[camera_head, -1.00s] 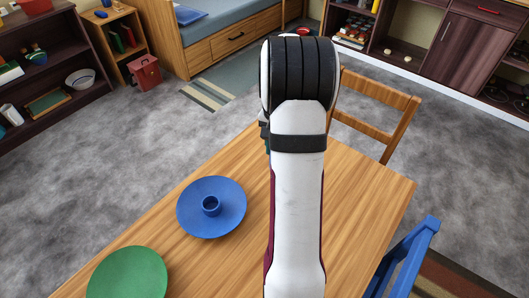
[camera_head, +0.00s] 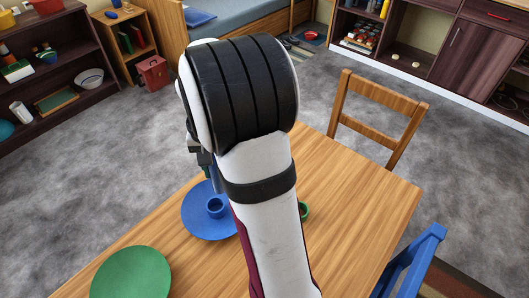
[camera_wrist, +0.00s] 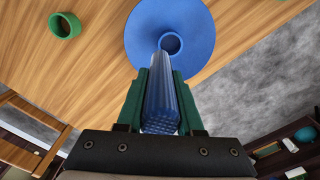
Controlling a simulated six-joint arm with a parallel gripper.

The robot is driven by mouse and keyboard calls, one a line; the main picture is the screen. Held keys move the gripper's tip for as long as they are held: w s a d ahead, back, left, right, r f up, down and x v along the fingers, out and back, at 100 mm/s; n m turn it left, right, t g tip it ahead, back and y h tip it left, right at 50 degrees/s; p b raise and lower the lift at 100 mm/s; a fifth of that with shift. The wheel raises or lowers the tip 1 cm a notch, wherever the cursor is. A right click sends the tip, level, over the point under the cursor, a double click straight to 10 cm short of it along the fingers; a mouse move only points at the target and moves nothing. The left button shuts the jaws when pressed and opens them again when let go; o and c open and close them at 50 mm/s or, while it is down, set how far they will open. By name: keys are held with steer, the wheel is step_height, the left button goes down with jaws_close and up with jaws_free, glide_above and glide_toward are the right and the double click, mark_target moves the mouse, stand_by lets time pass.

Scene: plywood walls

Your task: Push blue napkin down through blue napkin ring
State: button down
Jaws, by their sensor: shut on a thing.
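The blue napkin ring (camera_head: 215,206) stands upright on the blue plate (camera_head: 196,222) on the table. My gripper (camera_wrist: 161,98) is shut on the rolled blue napkin (camera_wrist: 161,100), with a green finger on each side of it. In the wrist view the napkin's far end points at the ring (camera_wrist: 172,43) and overlaps its near edge in the picture. I cannot tell whether the tip is above the ring or in its opening. In the head view my arm hides most of the gripper, and a bit of the napkin shows just above the ring.
A green plate (camera_head: 131,273) lies at the table's front left. A green napkin ring (camera_wrist: 64,25) stands on the table, partly behind my arm in the head view (camera_head: 304,211). A wooden chair (camera_head: 375,115) and a blue chair (camera_head: 412,262) stand at the table's sides.

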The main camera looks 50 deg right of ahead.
steer(key=shift+w+a+f, duration=0.15)
steer(key=shift+a+f, duration=0.2)
steer(key=shift+f, duration=0.45)
steer(key=shift+w+a+f, duration=0.1)
steer(key=shift+a+f, duration=0.3)
steer(key=shift+f, duration=0.35)
steer(key=shift+w+a+f, duration=0.15)
steer(key=shift+a+f, duration=0.2)
steer(key=shift+f, duration=0.45)
steer(key=shift+f+n, duration=0.3)
steer(key=shift+f, duration=0.05)
steer(key=shift+f, duration=0.5)
steer(key=shift+f, duration=0.1)
steer(key=shift+f, duration=0.45)
steer(key=shift+f, duration=0.2)
